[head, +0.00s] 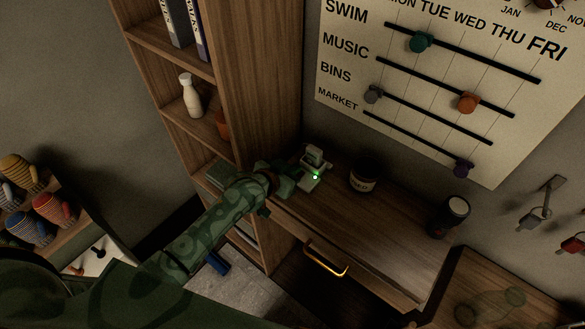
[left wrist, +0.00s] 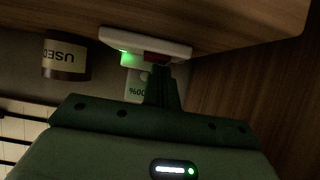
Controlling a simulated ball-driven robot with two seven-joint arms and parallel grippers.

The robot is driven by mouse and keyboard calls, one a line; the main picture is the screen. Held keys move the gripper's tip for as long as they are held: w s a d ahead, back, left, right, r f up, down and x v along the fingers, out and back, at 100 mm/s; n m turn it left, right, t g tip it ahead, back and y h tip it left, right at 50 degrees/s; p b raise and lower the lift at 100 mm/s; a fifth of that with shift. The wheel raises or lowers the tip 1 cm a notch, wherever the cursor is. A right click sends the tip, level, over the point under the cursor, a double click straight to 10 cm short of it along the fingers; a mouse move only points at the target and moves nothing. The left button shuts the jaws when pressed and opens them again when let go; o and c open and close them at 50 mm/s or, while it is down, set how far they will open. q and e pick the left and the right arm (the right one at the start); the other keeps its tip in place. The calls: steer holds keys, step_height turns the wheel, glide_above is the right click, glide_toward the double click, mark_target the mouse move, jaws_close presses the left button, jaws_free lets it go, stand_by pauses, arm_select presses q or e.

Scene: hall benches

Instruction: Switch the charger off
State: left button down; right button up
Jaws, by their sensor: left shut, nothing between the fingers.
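The charger (head: 308,182) is a small pale unit at the left end of the wooden desk top, with a glowing green light at its front and a pale block standing in it. The left wrist view shows it upside down as a white base (left wrist: 120,37) with a green glow and a dark red part, which may be its switch. My left gripper (head: 291,183) is shut and empty, right beside the charger. In the left wrist view its fingertips (left wrist: 159,68) overlap the red part; I cannot tell whether they touch it. My right gripper is not in view.
A dark labelled jar (head: 363,177) stands right of the charger, also seen in the left wrist view (left wrist: 66,58). A black cylinder (head: 448,216) stands further right. A shelf unit (head: 160,62) rises on the left. The desk's front right is clear, above a drawer handle (head: 326,262).

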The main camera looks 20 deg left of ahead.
mark_target(306, 149)
arm_select(q)
steer(key=shift+w+r, duration=0.1)
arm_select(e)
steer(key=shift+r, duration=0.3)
arm_select(q)
steer(key=shift+w, duration=0.1)
steer(key=shift+w+d+r, duration=0.2)
steer(key=shift+w+d, duration=0.1)
steer(key=shift+w, duration=0.3)
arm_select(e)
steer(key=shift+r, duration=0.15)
